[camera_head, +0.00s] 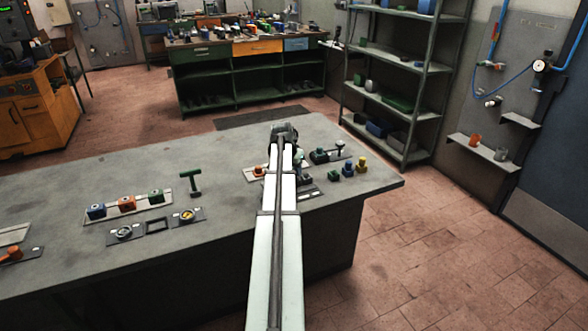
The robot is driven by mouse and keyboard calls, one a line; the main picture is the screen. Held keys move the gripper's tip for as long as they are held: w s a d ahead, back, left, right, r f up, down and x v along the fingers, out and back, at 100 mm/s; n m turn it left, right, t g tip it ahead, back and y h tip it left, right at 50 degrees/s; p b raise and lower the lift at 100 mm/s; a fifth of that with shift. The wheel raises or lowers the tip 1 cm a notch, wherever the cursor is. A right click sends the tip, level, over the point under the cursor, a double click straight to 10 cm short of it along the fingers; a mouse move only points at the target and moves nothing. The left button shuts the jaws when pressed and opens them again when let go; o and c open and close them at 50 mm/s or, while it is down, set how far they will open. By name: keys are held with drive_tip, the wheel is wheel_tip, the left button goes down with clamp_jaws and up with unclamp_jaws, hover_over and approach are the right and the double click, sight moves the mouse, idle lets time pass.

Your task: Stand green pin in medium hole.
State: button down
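A green T-shaped piece (191,182) stands upright further left. I cannot make out the medium hole; a plate (306,191) beside my arm is partly covered by it. My arm reaches from the bottom edge across the bench. My gripper (297,160) is mostly hidden behind the arm's links, left of the small green piece. Its fingers and anything between them cannot be made out.
The bench (235,238) is bare at front centre.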

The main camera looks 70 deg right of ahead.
drive_tip(key=shift+f, duration=0.85)
idle(1.0)
drive_tip(key=c, duration=0.8)
unclamp_jaws()
drive_tip(key=v, duration=1.3)
drive_tip(key=shift+a+r, duration=0.15)
drive_tip(key=shift+r, duration=0.2)
